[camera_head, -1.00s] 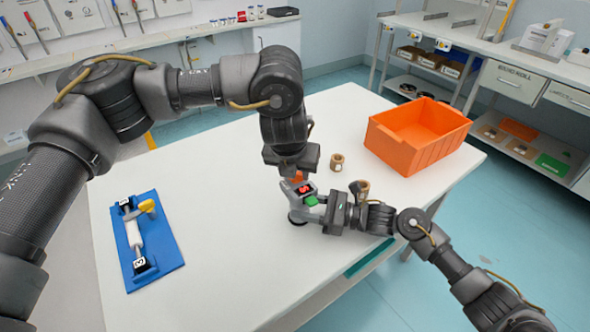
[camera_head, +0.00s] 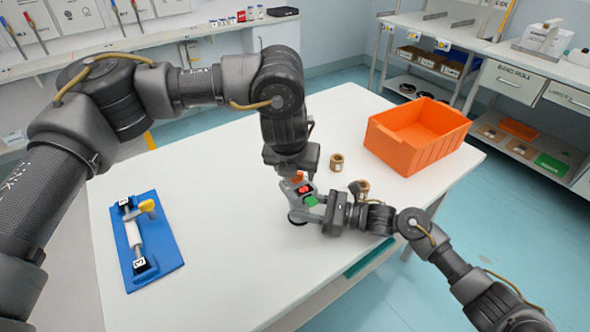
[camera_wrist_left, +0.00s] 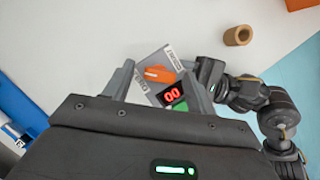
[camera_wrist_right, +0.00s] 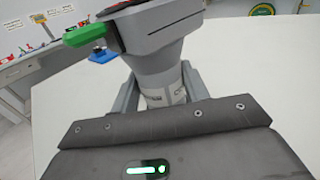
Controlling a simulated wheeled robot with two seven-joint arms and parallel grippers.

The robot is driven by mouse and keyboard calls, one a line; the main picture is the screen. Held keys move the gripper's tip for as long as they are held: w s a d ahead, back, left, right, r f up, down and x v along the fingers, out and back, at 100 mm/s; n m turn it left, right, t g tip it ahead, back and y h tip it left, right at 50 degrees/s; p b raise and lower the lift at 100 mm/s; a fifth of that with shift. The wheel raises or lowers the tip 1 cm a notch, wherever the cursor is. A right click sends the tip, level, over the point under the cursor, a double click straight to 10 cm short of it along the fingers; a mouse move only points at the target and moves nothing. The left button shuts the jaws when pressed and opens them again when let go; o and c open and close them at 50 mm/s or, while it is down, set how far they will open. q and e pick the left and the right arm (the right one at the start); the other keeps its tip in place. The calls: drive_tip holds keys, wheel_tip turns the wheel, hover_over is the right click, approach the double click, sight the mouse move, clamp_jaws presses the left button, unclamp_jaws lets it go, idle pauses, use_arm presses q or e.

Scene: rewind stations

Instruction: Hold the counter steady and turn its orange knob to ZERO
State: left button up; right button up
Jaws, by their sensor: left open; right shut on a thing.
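The counter (camera_head: 306,190) is a grey unit on a round base on the white table, with a red display, a green part and an orange knob (camera_wrist_left: 158,74). In the left wrist view the display (camera_wrist_left: 172,96) reads 00, and the knob's bar lies roughly crosswise; the small labels are hard to read. My left gripper (camera_wrist_left: 160,82) points down over the counter, open, with its fingers on either side of the knob. My right gripper (camera_wrist_right: 158,92) is shut on the counter's narrow stem (camera_wrist_right: 162,88) from the right. The left hand partly hides the knob in the head view.
A blue fixture (camera_head: 148,240) with a white roller and yellow knob lies at the table's left. A brown ring (camera_head: 337,162) stands behind the counter, and another (camera_head: 361,188) beside my right wrist. An orange bin (camera_head: 415,135) is at the back right. The table's front middle is clear.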

use_arm(q)
drive_tip(key=d+v, duration=0.1)
drive_tip(key=v, duration=1.1)
drive_tip(key=shift+a, duration=0.45)
use_arm(e)
drive_tip(key=o, duration=1.2)
drive_tip(key=shift+c, duration=0.2)
